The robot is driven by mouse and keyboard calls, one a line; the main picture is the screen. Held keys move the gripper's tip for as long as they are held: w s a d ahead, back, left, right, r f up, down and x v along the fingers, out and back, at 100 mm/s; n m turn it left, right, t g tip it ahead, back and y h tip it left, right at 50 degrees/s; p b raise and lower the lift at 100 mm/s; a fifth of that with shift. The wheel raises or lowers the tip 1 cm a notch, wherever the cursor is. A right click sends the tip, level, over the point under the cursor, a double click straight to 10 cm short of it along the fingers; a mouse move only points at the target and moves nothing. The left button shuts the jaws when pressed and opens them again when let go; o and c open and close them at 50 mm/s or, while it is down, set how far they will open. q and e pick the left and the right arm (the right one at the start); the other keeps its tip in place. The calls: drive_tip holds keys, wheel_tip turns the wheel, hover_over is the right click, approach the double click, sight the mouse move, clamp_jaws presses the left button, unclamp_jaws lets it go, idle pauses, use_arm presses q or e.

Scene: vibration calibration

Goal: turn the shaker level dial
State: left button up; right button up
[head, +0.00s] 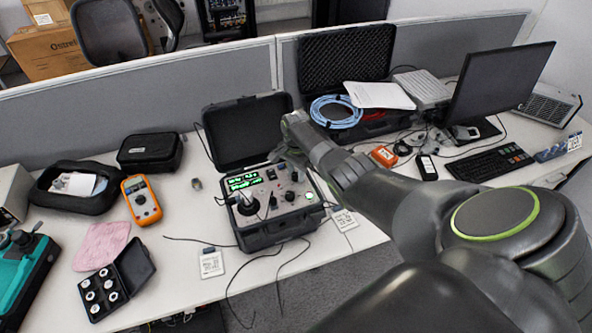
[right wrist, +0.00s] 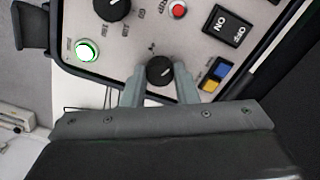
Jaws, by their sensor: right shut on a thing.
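The open black case (head: 262,240) holds a grey control panel with green displays (head: 243,181) and several knobs. My right gripper (head: 283,158) reaches over the panel's far right part. In the right wrist view its two grey fingers (right wrist: 159,76) are shut on a small black dial (right wrist: 160,70) with a pale pointer line, one finger on each side. No readable label shows beside this dial, and in the head view I cannot make it out clearly by the gripper. My left gripper is not in view.
Close to the held dial are a larger black knob (right wrist: 112,6), a lit green button (right wrist: 87,50), a red button (right wrist: 177,9), an ON/OFF switch (right wrist: 227,25) and a yellow-blue connector (right wrist: 215,74). An orange multimeter (head: 142,200) lies left of the case. Loose cables cross the desk front.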

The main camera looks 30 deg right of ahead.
sight(296, 174)
drive_tip(key=shift+w+r, duration=0.1)
idle(0.4)
drive_tip(key=o, duration=1)
drive_tip(key=shift+r, duration=0.4)
wheel_tip(296, 174, up, 5)
drive_tip(key=shift+p, duration=0.4)
wheel_tip(296, 174, up, 12)
drive_tip(key=shift+f+b, duration=0.25)
drive_tip(key=shift+b, duration=0.85)
